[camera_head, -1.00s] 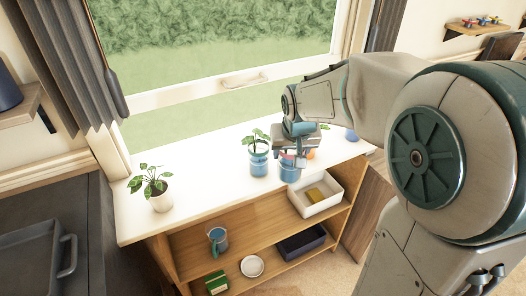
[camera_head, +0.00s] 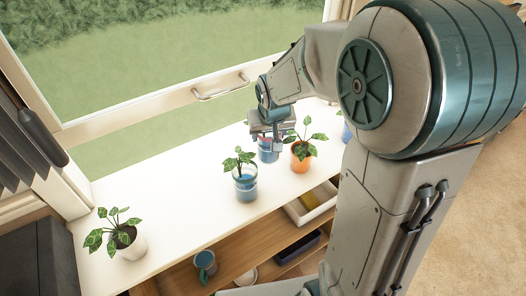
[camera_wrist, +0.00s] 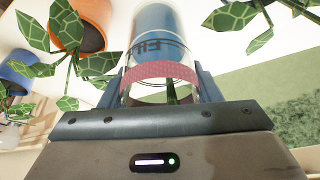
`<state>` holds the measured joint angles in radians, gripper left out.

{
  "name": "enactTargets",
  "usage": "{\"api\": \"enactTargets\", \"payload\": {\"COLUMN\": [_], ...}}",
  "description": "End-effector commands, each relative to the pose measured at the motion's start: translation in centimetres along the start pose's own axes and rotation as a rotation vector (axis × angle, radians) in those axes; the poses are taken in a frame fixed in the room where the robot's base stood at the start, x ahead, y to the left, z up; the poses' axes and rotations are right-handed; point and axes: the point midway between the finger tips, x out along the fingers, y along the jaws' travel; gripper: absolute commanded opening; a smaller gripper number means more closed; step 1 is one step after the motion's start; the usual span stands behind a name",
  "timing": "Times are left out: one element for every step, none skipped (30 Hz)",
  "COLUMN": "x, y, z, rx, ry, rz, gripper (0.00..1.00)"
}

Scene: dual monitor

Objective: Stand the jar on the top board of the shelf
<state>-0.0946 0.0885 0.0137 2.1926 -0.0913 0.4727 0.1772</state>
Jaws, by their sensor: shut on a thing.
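The jar (camera_head: 268,155) is clear with blue contents and a pinkish-red band, which shows in the wrist view (camera_wrist: 155,30). My gripper (camera_head: 267,138) is shut on it from above, with one finger on each side in the wrist view (camera_wrist: 163,78). The jar is over the back part of the shelf's white top board (camera_head: 175,195), by the window. I cannot tell whether its base touches the board. My gripper hides its upper part in the head view.
A similar blue jar with a plant (camera_head: 245,188) stands in front and left. An orange potted plant (camera_head: 302,162) stands close on the right, a blue pot (camera_head: 347,132) beyond it. A white potted plant (camera_head: 130,246) stands far left. The window handle (camera_head: 222,88) is behind.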

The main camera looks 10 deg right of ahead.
Motion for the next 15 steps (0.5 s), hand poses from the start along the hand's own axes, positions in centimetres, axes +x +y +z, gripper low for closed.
{"api": "enactTargets", "payload": {"x": [0.7, 1.0, 1.3, 1.5, 1.7, 2.2, 2.6, 3.0, 3.6, 4.0, 4.3, 4.7, 4.8, 5.0, 5.0], "y": [0.0, 0.0, 0.0, 0.0, 0.0, 0.0, 0.0, 0.0, -0.1, -0.1, -0.1, -0.1, -0.1, 0.0, 0.0], "z": [0.3, 0.4, 0.5, 0.6, 0.7, 0.9, 1.1, 1.3, 1.5, 1.6, 1.8, 1.9, 2.0, 2.0, 2.0], "rx": [-0.001, 0.0, 0.0, 0.001, 0.001, 0.001, 0.001, 0.0, -0.001, -0.001, -0.001, -0.001, 0.0, 0.0, 0.001], "ry": [-0.002, -0.001, 0.001, 0.0, -0.001, -0.001, -0.002, -0.002, -0.003, -0.002, -0.002, -0.001, 0.0, 0.001, 0.002], "rz": [0.0, 0.0, 0.0, 0.0, 0.0, 0.0, 0.0, -0.001, 0.0, 0.0, 0.0, 0.0, -0.001, -0.001, -0.001], "gripper": [0.25, 0.25, 0.25, 0.25, 0.25, 0.25, 0.25, 0.25, 0.25, 0.25, 0.25, 0.25, 0.25, 0.25, 0.25]}}
